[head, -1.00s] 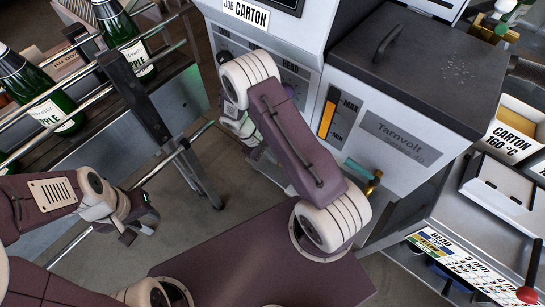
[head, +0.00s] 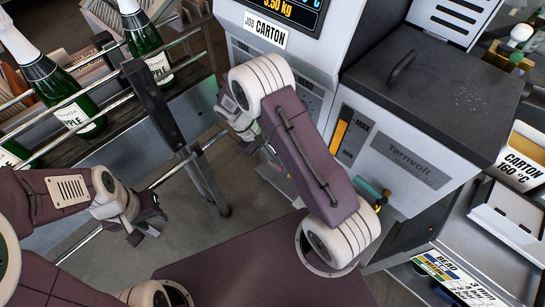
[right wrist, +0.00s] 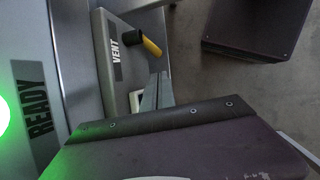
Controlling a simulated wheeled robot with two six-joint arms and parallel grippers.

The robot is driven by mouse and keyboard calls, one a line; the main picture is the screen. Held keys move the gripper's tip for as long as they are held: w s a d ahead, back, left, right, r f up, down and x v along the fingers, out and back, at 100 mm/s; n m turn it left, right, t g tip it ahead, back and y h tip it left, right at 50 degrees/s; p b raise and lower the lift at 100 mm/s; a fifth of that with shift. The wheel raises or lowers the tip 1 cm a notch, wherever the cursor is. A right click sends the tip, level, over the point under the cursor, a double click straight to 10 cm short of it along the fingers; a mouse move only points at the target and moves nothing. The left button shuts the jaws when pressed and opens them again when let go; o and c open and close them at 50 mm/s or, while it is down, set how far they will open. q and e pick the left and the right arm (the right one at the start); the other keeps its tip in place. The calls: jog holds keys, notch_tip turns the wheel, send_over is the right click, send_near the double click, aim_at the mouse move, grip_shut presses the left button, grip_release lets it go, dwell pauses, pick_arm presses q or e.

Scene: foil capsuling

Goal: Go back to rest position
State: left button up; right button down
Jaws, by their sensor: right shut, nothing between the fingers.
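My left gripper (head: 145,226) hangs over the grey floor at the left of the head view, in front of the bottle rail and clear of it. Its fingers are small and dark there, and I cannot tell whether they are apart. My right arm reaches up the middle of the head view, its wrist in front of the machine (head: 400,155); its fingers are hard to make out there. In the right wrist view my right gripper (right wrist: 157,92) is shut and empty, its thin fingers near a panel with a VENT label (right wrist: 115,58) and a yellow-tipped black handle (right wrist: 150,46).
Green bottles (head: 146,48) stand behind metal rails (head: 95,92) at the left. A carton box (head: 525,160) and a label sheet (head: 455,280) are at the right. Open floor lies between the rails and machine.

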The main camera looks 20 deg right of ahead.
jog(key=s+r+m+t+y+p, duration=0.1)
jog(key=s+r+p, duration=0.2)
jog(key=r, duration=0.4)
jog(key=s+a+r+m+t+y+p, duration=0.1)
jog(key=s+r+m+y+p, duration=0.1)
jog(key=r, duration=0.4)
jog(key=s+a+r+m+t+y+p, duration=0.1)
jog(key=s+r+m+t+p, duration=0.1)
jog(key=s+r+p, duration=0.3)
notch_tip(320, 180, up, 3)
jog(key=shift+s+f+y, duration=0.2)
jog(key=shift+s+y, duration=0.1)
jog(key=shift+s, duration=0.3)
